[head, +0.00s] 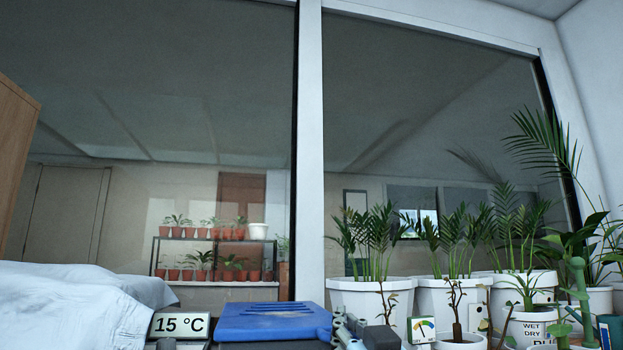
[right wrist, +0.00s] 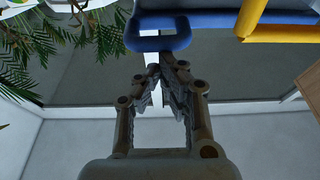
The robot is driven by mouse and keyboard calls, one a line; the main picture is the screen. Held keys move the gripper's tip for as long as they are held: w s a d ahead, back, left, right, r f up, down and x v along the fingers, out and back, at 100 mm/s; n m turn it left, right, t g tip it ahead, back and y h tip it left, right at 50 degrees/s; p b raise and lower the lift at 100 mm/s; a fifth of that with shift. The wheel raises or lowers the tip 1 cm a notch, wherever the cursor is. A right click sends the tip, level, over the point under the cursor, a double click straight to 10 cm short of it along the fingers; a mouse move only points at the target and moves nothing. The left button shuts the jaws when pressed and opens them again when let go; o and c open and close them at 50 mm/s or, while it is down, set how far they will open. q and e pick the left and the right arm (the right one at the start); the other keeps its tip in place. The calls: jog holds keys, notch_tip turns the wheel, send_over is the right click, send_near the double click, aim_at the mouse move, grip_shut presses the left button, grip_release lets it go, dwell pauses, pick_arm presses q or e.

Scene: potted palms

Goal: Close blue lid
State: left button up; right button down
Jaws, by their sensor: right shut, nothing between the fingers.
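The blue lid (head: 272,322) is low in the middle of the head view, with slots in its top; its lower part is cut off by the frame edge. I cannot tell how far open it stands. In the right wrist view a blue loop-shaped part (right wrist: 158,43) shows at the top, just beyond my right gripper (right wrist: 167,62). The gripper's fingers are together with nothing between them; I cannot tell whether the tips touch the blue part. In the head view, part of my right gripper (head: 345,328) shows just right of the lid. My left gripper is not in view.
A 15 °C display (head: 180,326) and pale cloth (head: 75,300) are left of the lid. White-potted palms (head: 370,300) and a moisture meter (head: 423,330) stand right. A yellow bar (right wrist: 252,18) is near the blue loop. A large window (head: 430,120) stands behind.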

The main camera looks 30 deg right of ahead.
jog(key=shift+f, duration=0.75)
jog(key=s+a, duration=0.2)
jog(key=s, duration=0.5)
jog(key=shift+f, duration=0.45)
jog(key=shift+s, duration=0.1)
